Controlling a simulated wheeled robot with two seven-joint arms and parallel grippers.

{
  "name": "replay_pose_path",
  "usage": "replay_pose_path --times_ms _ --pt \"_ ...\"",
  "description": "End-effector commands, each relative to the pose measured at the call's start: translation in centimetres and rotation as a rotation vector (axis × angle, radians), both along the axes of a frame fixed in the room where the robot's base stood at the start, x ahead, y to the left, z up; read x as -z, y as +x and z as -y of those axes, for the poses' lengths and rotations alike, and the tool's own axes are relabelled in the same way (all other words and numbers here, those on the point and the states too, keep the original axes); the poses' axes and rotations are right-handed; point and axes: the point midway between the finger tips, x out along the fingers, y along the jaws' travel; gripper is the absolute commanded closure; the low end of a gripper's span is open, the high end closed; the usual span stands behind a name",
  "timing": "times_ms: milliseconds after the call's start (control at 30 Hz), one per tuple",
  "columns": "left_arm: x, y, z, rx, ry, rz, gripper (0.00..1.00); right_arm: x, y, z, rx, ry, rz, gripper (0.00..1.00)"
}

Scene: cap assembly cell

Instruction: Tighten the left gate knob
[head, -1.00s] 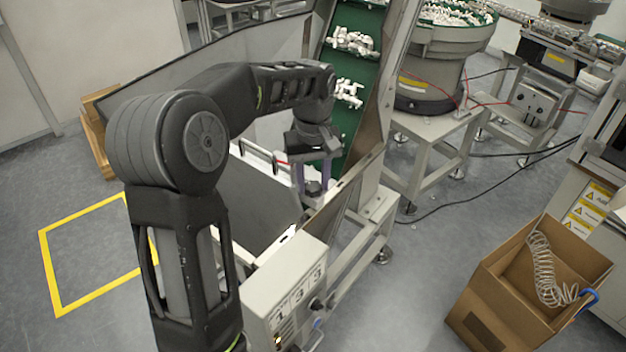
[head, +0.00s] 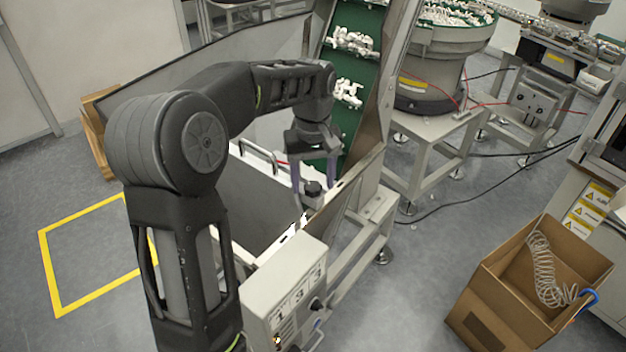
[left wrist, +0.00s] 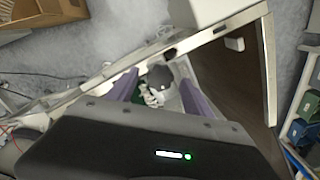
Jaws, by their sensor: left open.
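The left gate knob (head: 313,188) is a small dark round knob on a light metal block at the edge of the feeder's gate. My left gripper (head: 314,182) is open, pointing down, with its two purple fingers apart on either side of the knob. In the left wrist view the knob (left wrist: 160,76) shows as a dark grey round top between the fingers (left wrist: 160,92), with a gap visible to each side. I cannot tell how far down the fingers reach along the knob. My right gripper is not in view.
A green cleated conveyor (head: 345,120) with white parts rises behind the gripper. A metal side wall (head: 370,135) stands close on its right. A control box (head: 285,290) is in front. An open cardboard box (head: 500,300) stands on the floor at right.

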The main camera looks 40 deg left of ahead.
Motion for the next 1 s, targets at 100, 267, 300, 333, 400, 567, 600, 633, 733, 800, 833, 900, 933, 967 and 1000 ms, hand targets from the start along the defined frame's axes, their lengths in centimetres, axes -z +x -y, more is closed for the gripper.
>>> replay_pose_path --times_ms 100,267,300,333,400,567,600,633,733,800,833,900,933,967,1000 --pt "-1.2 0.1 0.0 0.000 0.000 0.004 0.41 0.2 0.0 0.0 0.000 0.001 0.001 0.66" --pt "-3.8 0.2 0.0 0.001 0.001 0.006 0.41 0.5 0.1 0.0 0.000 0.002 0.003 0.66" --pt "-4.5 0.1 0.0 0.001 0.001 0.006 0.41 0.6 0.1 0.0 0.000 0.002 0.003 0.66" --pt "-5.0 0.1 0.0 0.001 0.000 0.007 0.41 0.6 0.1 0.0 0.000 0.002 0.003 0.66" --pt "-6.3 0.1 0.0 0.001 0.000 0.004 0.41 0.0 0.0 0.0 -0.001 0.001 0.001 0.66" --pt "-7.4 0.1 0.0 0.001 0.000 0.003 0.41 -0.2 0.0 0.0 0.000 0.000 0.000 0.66" --pt "-7.5 0.1 0.0 0.001 0.000 0.003 0.41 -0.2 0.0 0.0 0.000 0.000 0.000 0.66" --pt "-7.5 0.0 0.0 0.001 0.000 0.003 0.41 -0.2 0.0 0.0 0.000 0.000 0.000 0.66" --pt "-7.5 0.0 0.0 0.001 0.000 0.001 0.41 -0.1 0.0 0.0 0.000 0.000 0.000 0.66" --pt "-7.5 0.0 0.0 0.000 0.000 0.003 0.41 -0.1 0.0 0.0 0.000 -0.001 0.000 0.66" --pt "-7.5 0.0 0.0 0.000 0.000 0.003 0.41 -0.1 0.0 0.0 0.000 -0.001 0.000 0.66" --pt "-7.5 0.1 0.1 0.003 0.000 0.003 0.41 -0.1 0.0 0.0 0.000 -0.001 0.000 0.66" --pt "-7.6 0.1 0.1 0.003 0.000 0.006 0.41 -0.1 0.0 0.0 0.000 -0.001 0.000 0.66" --pt "-7.8 0.1 0.1 0.004 0.000 0.011 0.41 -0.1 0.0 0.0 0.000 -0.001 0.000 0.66" --pt "-8.0 0.1 0.2 0.005 -0.001 0.017 0.41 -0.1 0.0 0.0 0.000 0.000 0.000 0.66"
